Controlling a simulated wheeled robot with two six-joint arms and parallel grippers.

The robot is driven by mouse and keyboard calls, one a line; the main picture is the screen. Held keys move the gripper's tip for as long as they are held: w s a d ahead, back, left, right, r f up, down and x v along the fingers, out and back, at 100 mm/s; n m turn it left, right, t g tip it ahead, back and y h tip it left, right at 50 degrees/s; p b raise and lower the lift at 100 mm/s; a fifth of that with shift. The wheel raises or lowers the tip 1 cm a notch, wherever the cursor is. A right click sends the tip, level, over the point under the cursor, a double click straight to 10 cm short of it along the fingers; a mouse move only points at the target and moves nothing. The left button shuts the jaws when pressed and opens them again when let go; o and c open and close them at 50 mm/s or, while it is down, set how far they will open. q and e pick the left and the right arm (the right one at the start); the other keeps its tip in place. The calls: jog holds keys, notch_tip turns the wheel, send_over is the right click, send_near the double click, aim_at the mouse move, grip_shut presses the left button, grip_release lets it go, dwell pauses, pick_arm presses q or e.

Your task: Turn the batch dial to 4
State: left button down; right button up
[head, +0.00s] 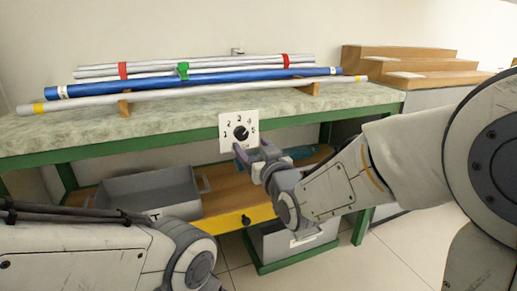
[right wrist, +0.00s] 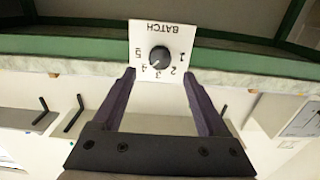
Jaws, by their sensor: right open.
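The batch dial is a black round knob (head: 241,133) on a white square plate (head: 225,147) at the bench's front edge, numbered 1 to 5. The right wrist view shows the knob (right wrist: 159,57) and the plate (right wrist: 140,29) upside down, with the word BATCH. The knob's light mark seems to point at 4. My right gripper (head: 253,150) is open just in front of the plate. In the right wrist view its two fingers (right wrist: 160,76) are spread on either side of the dial, empty and apart from the knob. My left gripper is outside the view.
Silver and blue rods (head: 200,84) lie on wooden rests on the bench top (head: 160,115). A grey bin (head: 150,191) and a blue item (head: 300,152) sit on the lower shelf. Wooden steps (head: 410,60) stand at the back right.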

jog(key=v, duration=0.4)
jog(key=shift+s+p, duration=0.1)
jog(key=shift+p, duration=0.2)
jog(key=s+a+f+n+g+h+p, duration=0.15)
jog(key=s+a+f+g+p, duration=0.3)
jog(key=s+f+g, duration=0.55)
jog(key=s+d+n+g+h+p, duration=0.1)
jog(key=s+d+g+p, duration=0.2)
jog(key=s, duration=0.6)
jog(key=s+d+n+g+h, duration=0.15)
jog(key=s+g, duration=0.25)
jog(key=s, duration=0.5)
notch_tip(320, 180, up, 38)
jog(key=d+p, duration=0.1)
jog(key=p, duration=3.7)
jog(key=shift+s+h, duration=0.3)
jog(key=shift+s, duration=0.1)
